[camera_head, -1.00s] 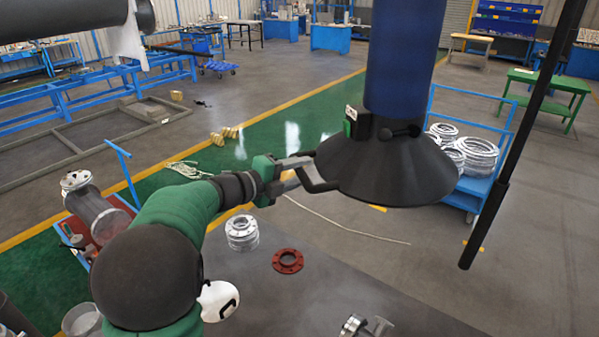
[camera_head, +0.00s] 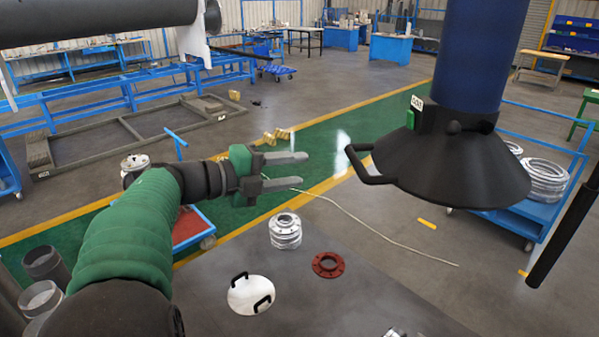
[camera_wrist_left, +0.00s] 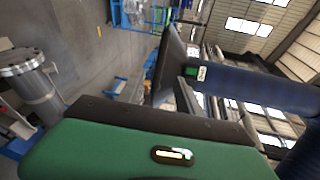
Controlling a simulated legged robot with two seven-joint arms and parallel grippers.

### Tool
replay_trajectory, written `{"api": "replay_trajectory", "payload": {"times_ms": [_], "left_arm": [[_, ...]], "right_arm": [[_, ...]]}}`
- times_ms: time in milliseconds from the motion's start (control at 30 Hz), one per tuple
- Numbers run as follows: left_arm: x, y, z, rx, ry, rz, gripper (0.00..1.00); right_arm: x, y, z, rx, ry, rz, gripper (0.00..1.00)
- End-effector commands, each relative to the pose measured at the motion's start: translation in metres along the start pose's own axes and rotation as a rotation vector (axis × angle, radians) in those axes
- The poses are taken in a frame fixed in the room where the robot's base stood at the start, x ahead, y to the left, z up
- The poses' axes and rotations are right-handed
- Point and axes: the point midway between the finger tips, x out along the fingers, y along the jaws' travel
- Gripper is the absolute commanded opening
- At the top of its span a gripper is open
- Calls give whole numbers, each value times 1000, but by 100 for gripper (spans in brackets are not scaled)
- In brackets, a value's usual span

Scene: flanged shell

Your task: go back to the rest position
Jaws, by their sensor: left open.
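My left gripper (camera_head: 296,170) is open and empty in the head view, its two fingers pointing right. It hangs above the floor, beyond the grey table. A black extraction hood (camera_head: 450,170) on a thick blue duct (camera_head: 480,50) hangs right of it. The hood's looped handle (camera_head: 362,165) faces the fingertips, with a clear gap between them. In the left wrist view the hood (camera_wrist_left: 168,62) and duct (camera_wrist_left: 265,93) show beyond the green gripper housing (camera_wrist_left: 150,155). My right gripper is not in view.
The grey table (camera_head: 350,305) bears a stack of silver flanges (camera_head: 285,230), a red flange (camera_head: 328,264) and a white disc with two black handles (camera_head: 248,296). A blue cart with metal rings (camera_head: 545,178) stands behind the hood. A red-topped trolley (camera_head: 190,228) is below my left forearm.

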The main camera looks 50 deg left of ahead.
Motion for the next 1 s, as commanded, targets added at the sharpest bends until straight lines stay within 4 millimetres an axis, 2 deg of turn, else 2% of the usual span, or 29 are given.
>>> {"api": "replay_trajectory", "payload": {"times_ms": [233, 300, 367, 467, 500, 567, 600, 667, 700, 767, 800, 867, 900, 1000], "left_arm": [[1, 0, 0, 0, 0, 0, 41], [7, 2, 0, -15, -8, -9, 41], [24, 7, 2, -66, -36, -39, 41], [77, 32, 4, -283, -146, -107, 41], [102, 55, 1, -422, -208, -116, 41], [133, 100, -11, -648, -310, -90, 41], [146, 131, -22, -777, -371, -53, 41], [157, 178, -45, -944, -454, 20, 41], [161, 209, -62, -1040, -506, 77, 41], [162, 254, -92, -1168, -584, 172, 41], [158, 283, -114, -1244, -635, 241, 41], [149, 325, -149, -1343, -711, 352, 41], [139, 350, -173, -1401, -762, 427, 41], [111, 400, -228, -1507, -883, 607, 41]], "right_arm": [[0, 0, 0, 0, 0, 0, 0], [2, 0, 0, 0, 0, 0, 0], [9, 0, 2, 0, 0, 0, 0], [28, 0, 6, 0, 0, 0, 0], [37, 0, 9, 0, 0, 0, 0], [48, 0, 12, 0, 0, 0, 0], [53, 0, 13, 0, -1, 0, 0], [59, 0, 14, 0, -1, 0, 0], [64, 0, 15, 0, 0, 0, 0], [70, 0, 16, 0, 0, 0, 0], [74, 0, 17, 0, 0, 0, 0], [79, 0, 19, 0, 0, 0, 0], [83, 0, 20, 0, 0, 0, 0], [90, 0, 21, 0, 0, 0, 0]]}}
